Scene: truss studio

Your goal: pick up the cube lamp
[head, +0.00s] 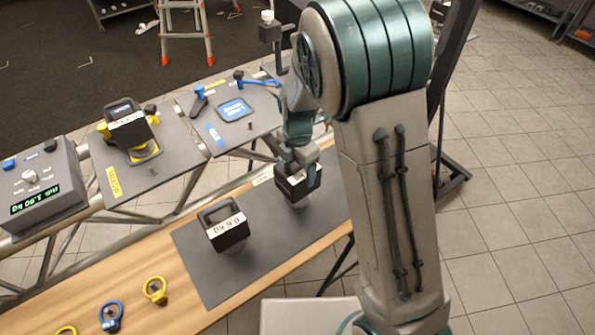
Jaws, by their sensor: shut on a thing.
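A black cube lamp (299,191) with a white label is at the far part of the dark mat, in the head view. My gripper (298,163) is above it and shut on its top; the fingers partly hide the handle. I cannot tell whether the lamp touches the mat. A second black cube lamp (228,236), labelled 0.6 kg with a raised handle, stands nearer on the same mat. A third similar lamp (126,114) sits on the plate labelled yellow, at the left.
The dark mat (270,245) lies on a wooden bench (170,295) with blue and yellow ring clamps (155,291) at the near left. A truss behind carries grey plates (236,128) and a control box (40,187). A dark stand post rises behind my gripper.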

